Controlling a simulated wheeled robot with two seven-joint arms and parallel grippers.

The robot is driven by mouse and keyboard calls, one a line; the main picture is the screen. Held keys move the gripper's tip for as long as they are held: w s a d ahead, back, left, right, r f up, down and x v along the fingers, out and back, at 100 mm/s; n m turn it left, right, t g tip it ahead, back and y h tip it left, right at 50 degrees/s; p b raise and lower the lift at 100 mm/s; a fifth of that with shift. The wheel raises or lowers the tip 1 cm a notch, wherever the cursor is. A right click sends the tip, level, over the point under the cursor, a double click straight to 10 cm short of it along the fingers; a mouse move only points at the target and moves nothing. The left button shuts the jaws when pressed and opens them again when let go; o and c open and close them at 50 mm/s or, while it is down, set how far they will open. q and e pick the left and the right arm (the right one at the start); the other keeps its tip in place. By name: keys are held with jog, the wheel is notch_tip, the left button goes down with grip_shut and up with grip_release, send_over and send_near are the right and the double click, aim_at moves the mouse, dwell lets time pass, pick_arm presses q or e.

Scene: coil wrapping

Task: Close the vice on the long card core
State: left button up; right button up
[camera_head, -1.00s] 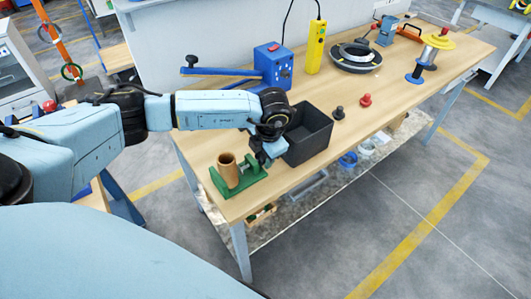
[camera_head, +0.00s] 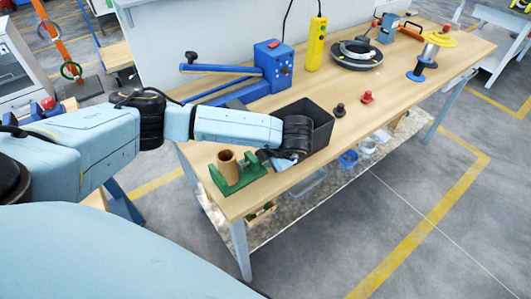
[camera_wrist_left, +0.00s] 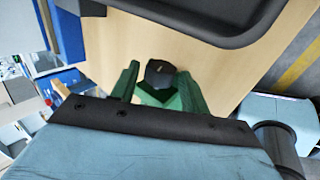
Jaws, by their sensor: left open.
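The green vice (camera_head: 248,174) sits at the near left end of the workbench, and the brown card core (camera_head: 228,167) stands upright in it. My left gripper (camera_head: 270,158) is open at the right end of the vice, close beside its green end part. Whether it touches the vice I cannot tell. In the left wrist view the green vice (camera_wrist_left: 187,98) shows just beyond the gripper's dark edge, with a dark block (camera_wrist_left: 160,72) between its green sides. The fingertips are hard to make out there. My right gripper is not in view.
A black bin (camera_head: 318,122) stands right behind my left wrist. A blue machine with a bar (camera_head: 272,66) and a yellow pendant (camera_head: 316,44) are at the back. Black and red knobs (camera_head: 366,97), a dark ring (camera_head: 357,55) and a spool (camera_head: 431,46) stand farther right.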

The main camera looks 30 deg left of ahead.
pick_arm(q)
jog(key=shift+s, duration=0.1)
jog(key=shift+c, duration=0.4)
jog(key=c, duration=0.5)
jog(key=shift+a+r+g+h, duration=0.2)
jog(key=shift+g+h, duration=0.2)
jog(key=shift+h, duration=0.2)
jog(key=shift+a+g+h, duration=0.1)
jog(key=shift+g+h, duration=0.3)
jog(key=shift+h, duration=0.7)
jog(key=shift+w+a+h, duration=0.2)
jog(key=shift+a+h, duration=0.05)
jog(key=shift+h, duration=0.35)
jog(key=shift+a+f+g+h+b, duration=0.1)
jog(key=shift+a+g+h+b, duration=0.05)
jog(key=shift+g+h+b, duration=0.55)
jog(key=shift+h, duration=0.4)
